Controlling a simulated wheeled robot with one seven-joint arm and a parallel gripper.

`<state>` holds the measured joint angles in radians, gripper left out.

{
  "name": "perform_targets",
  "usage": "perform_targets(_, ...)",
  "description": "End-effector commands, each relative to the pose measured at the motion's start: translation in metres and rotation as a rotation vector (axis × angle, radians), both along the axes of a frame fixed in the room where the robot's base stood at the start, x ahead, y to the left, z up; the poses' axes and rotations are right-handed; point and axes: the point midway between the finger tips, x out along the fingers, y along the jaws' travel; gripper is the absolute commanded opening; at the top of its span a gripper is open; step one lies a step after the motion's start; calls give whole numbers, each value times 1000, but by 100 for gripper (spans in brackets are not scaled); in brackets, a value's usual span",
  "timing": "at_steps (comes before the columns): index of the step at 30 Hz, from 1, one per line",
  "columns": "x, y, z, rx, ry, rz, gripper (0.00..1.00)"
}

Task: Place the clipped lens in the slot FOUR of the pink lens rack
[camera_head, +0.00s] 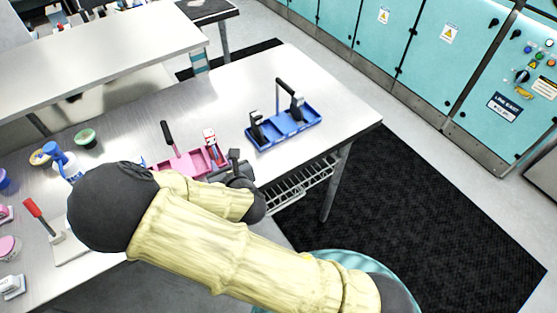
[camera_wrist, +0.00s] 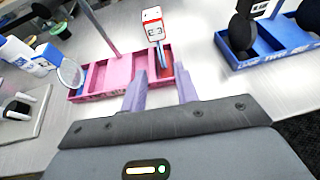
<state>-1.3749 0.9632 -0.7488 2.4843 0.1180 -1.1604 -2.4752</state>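The pink lens rack (camera_head: 185,163) stands on the steel table, with an upright handle; it also shows in the wrist view (camera_wrist: 115,82). A red-and-white clip (camera_wrist: 153,24) with dark marks stands upright at the rack's right compartment, a thin bluish lens edge (camera_wrist: 160,56) below it. The clip also shows in the head view (camera_head: 210,138). A round clear lens (camera_wrist: 70,74) shows at the rack's left end. Slot labels are unreadable.
A blue rack (camera_head: 285,128) with dark round lenses and a handle stands right of the pink rack. At left are a blue-and-white bottle (camera_head: 66,163), a green bowl (camera_head: 86,138) and a red-handled tool (camera_head: 40,215). Bare table lies behind the racks.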

Motion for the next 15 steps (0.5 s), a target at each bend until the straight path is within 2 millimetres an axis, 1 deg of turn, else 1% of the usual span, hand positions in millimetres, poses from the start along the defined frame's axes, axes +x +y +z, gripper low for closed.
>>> perform_targets(4,3,-6,-1,23,25,-30,31)
perform_targets(7,9,-22,-3,103,104,-127,31)
perform_targets(11,18,-59,-8,301,283,-365,31)
perform_targets(12,20,-72,-9,376,345,-452,31)
perform_targets(15,20,-103,-11,573,487,-681,31)
